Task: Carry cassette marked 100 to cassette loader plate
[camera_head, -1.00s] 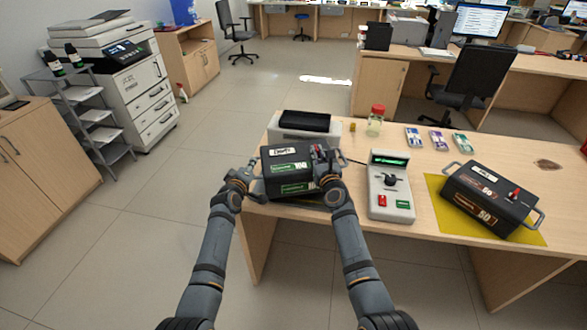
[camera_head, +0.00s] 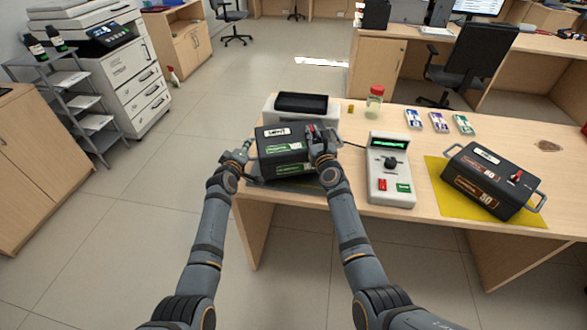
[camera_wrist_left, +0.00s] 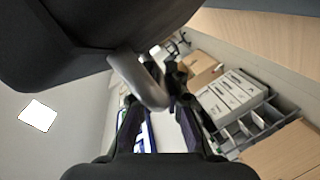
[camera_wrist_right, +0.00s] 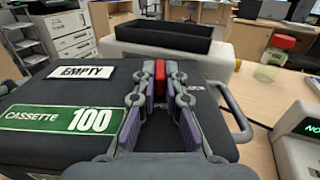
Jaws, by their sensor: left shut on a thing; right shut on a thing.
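The black cassette marked 100 (camera_head: 278,140) sits at the left end of the counter. Its green "CASSETTE 100" label and white "EMPTY" tag face me; it also shows in the right wrist view (camera_wrist_right: 60,93). My left gripper (camera_head: 238,157) is shut on its left side handle (camera_wrist_left: 140,80). My right gripper (camera_head: 318,138) is shut on the red latch (camera_wrist_right: 160,72) on its top. The right side handle (camera_wrist_right: 240,115) is free. A dark flat edge shows under the cassette, but I cannot tell whether it is the loader plate or whether they touch.
A white unit with a black tray (camera_head: 333,109) stands just behind the cassette. A white control box (camera_head: 392,198) is close on its right. A cassette marked 50 (camera_head: 470,188) lies on a yellow mat (camera_head: 436,165) further right. A red-lidded jar (camera_head: 374,103) stands behind.

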